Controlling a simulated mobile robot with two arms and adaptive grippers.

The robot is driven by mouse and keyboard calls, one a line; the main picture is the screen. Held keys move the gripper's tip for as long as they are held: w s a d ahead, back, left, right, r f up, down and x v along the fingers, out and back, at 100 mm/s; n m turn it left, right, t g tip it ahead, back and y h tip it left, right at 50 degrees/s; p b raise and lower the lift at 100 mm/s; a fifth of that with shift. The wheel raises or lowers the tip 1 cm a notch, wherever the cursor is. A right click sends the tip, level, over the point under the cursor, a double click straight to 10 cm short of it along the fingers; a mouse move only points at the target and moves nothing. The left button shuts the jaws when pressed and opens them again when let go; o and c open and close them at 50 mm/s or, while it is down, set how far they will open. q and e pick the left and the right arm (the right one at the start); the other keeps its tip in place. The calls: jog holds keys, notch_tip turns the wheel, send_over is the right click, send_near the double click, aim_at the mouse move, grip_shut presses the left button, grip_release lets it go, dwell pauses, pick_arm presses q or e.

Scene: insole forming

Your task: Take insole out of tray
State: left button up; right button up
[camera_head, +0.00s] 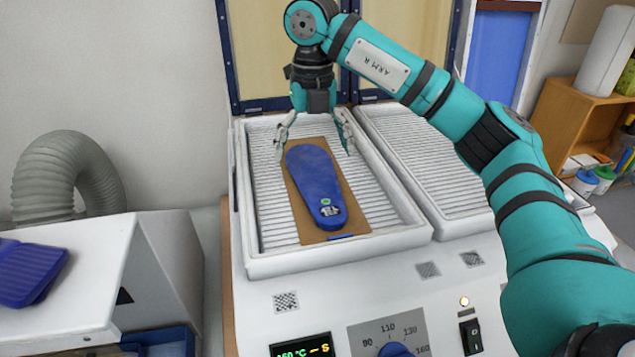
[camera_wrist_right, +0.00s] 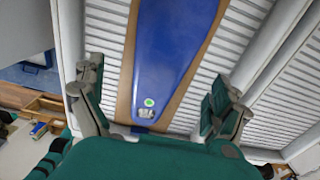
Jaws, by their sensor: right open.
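A blue insole (camera_head: 318,180) lies on a brown board (camera_head: 303,222) in the left white ribbed tray (camera_head: 262,190). The insole has a green dot and a small pale label near its front end. My right gripper (camera_head: 315,152) is open above the far end of the insole, its fingers spread to either side of the board. In the right wrist view the gripper (camera_wrist_right: 160,110) is open, with the insole (camera_wrist_right: 165,60) and board (camera_wrist_right: 128,80) between its fingers. Nothing is held. My left gripper is not in view.
A second ribbed tray (camera_head: 425,160) adjoins on the right. The machine front has a display (camera_head: 301,346), a blue knob (camera_head: 396,350) and a switch (camera_head: 471,338). Blue insoles (camera_head: 30,272) lie on a white unit at left, near a grey hose (camera_head: 68,172).

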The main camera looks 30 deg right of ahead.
aim_at(316, 177)
jog(key=f+p, duration=0.1)
jog(key=f, duration=0.1)
jog(key=f+p, duration=0.1)
jog(key=f, duration=0.1)
jog(key=shift+s+d+f, duration=0.1)
jog(key=shift+s+d, duration=0.1)
jog(key=shift+f, duration=0.4)
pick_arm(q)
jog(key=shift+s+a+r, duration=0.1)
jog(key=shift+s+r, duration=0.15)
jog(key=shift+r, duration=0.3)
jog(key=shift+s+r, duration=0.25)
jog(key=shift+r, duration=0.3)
pick_arm(e)
jog(key=shift+a, duration=0.1)
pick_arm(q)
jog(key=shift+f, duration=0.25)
pick_arm(e)
jog(key=shift+f, duration=0.25)
jog(key=c, duration=0.9)
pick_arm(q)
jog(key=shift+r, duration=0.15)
pick_arm(e)
jog(key=shift+r, duration=0.15)
jog(key=shift+c, duration=0.2)
